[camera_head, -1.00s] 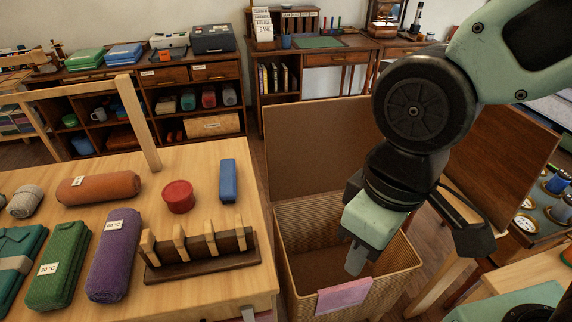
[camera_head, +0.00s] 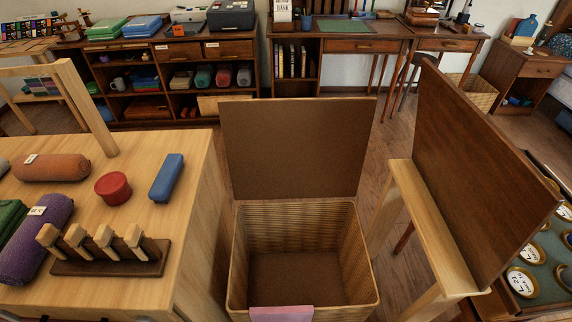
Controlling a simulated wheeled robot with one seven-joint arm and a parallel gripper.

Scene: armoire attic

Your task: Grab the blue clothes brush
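A blue oblong block (camera_head: 167,178) lies near the right edge of the light wooden table (camera_head: 200,218) at the left. It fits the blue clothes brush in colour and shape, but no bristles show. A round red tin (camera_head: 113,188) lies just left of it, apart from it. A dark wooden rack with several pale upright pegs (camera_head: 140,262) stands nearer to me. My gripper and arm are out of view.
An open, empty-looking wicker hamper (camera_head: 240,262) stands right of the table, its lid (camera_head: 295,150) raised. A pink cloth (camera_head: 282,313) hangs on its front rim. Rolled textiles (camera_head: 50,167) lie at left. A dark panel (camera_head: 480,175) rises at right.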

